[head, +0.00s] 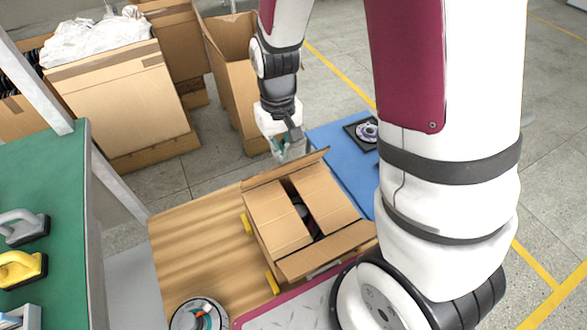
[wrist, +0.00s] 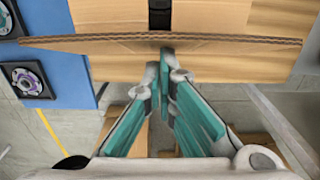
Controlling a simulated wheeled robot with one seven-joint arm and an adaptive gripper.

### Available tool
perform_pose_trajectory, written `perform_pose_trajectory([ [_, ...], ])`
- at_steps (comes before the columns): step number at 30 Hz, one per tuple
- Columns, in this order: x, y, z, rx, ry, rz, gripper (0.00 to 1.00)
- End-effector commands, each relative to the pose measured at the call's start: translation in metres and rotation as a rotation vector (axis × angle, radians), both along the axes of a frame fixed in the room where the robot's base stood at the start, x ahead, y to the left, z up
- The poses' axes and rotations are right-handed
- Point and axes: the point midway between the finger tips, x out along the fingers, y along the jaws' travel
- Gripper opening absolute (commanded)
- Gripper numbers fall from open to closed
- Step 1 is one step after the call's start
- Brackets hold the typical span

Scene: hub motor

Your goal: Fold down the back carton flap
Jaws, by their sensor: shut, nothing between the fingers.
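The open-topped carton (head: 275,220) sits on a wooden table. Its left and right flaps lie folded inward, with a dark gap between them showing part of what is inside. The front flap (head: 325,250) slants outward. The back carton flap (head: 285,168) stands up along the far edge; in the wrist view its corrugated edge (wrist: 90,41) runs across the picture. My gripper (head: 292,155) is behind the back flap, near its middle. In the wrist view my gripper (wrist: 165,68) is shut and empty, its fingertips close to that edge; I cannot tell whether they touch it.
Yellow blocks (head: 272,282) stand along the carton's left side. A round motor part (head: 198,315) is at the table's front. A blue surface (head: 330,138) with a dark square part (head: 365,131) lies behind right. Large cartons (head: 125,100) stand on the floor behind; the table's left (head: 190,235) is bare.

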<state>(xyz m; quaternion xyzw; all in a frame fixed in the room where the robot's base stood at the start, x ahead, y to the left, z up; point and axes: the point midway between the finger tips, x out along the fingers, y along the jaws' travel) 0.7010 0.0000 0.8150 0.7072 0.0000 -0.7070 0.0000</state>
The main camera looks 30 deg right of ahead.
Motion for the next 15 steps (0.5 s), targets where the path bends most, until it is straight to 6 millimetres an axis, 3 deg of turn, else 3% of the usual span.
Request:
perform_pose_trajectory([
  [15, -0.034, 0.0, 0.001, 0.0, 0.001, 0.0, 0.0],
])
